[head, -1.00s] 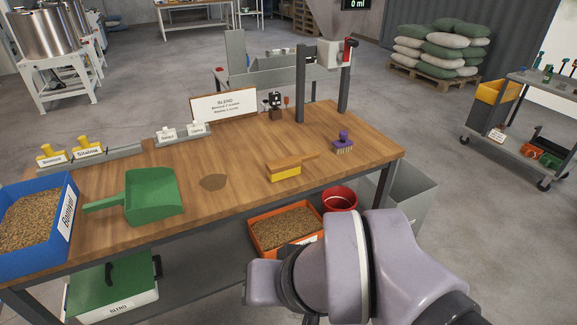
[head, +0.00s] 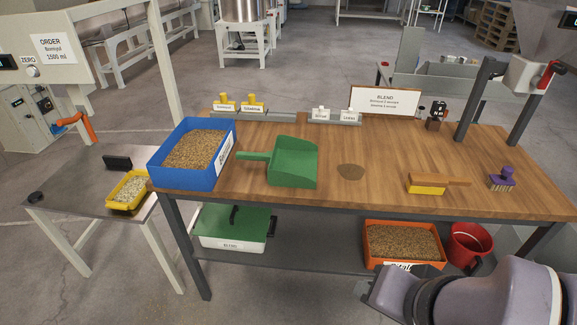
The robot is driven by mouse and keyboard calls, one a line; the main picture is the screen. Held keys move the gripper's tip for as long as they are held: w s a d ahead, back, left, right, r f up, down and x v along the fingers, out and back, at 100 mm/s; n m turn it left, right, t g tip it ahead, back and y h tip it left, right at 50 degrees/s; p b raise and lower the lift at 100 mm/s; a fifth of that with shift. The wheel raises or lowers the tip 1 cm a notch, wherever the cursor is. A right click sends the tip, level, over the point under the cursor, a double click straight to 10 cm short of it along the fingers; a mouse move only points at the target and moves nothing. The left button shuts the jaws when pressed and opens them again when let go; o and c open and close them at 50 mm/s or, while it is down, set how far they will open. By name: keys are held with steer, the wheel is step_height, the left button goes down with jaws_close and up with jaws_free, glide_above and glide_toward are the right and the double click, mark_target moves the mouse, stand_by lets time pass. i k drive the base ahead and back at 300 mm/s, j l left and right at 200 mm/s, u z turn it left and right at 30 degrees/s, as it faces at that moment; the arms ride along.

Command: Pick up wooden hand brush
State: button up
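The wooden hand brush (head: 428,184) lies on the right part of the wooden workbench (head: 345,201), near its front edge. It has a brown wooden back with a handle pointing right and yellow bristles facing down. Nothing touches it. My arm shows at the lower right of the head view, below and in front of the bench. My gripper cannot be made out there, so its state is hidden.
A purple brush (head: 503,179) stands right of the wooden brush. A green scoop (head: 293,163) and blue grain bin (head: 191,153) are to the left. An orange bin (head: 402,242) and red bucket (head: 469,246) sit below.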

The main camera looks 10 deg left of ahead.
mark_target(420, 183)
steer(key=i+z, duration=0.35)
steer(key=i, duration=0.35)
steer(key=i+j+z, duration=0.3)
steer(key=i, duration=0.35)
steer(key=l, duration=0.1)
